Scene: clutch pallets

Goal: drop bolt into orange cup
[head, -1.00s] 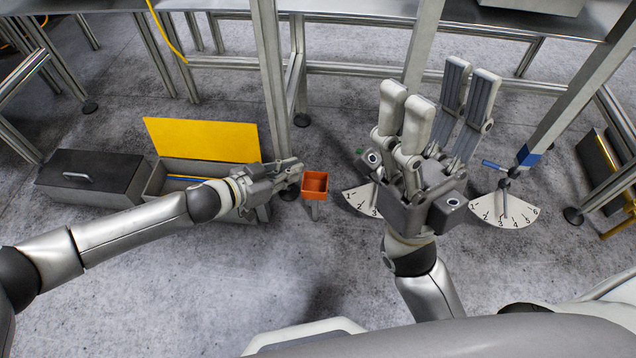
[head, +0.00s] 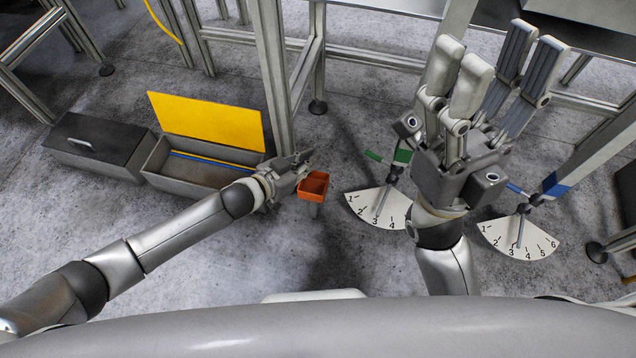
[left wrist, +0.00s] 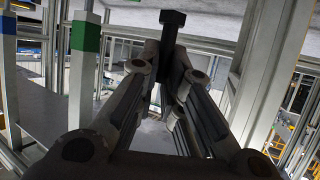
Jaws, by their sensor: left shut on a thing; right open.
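A small orange cup (head: 316,190) stands on a thin support near the middle of the head view. My left gripper (head: 304,158) is just to the upper left of the cup and overlaps its edge in the picture; whether they touch I cannot tell. In the left wrist view my left gripper (left wrist: 170,75) is shut on a dark bolt (left wrist: 172,38), whose head points up. The bolt is hard to make out in the head view. My right gripper (head: 500,85) is open and empty, raised to the right of the cup.
An open grey box (head: 180,180) with a yellow lid (head: 205,120) and a closed dark box (head: 95,145) lie at left. Two numbered dials (head: 380,208) (head: 520,236) with levers are at right. A metal frame post (head: 270,75) rises behind my left gripper.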

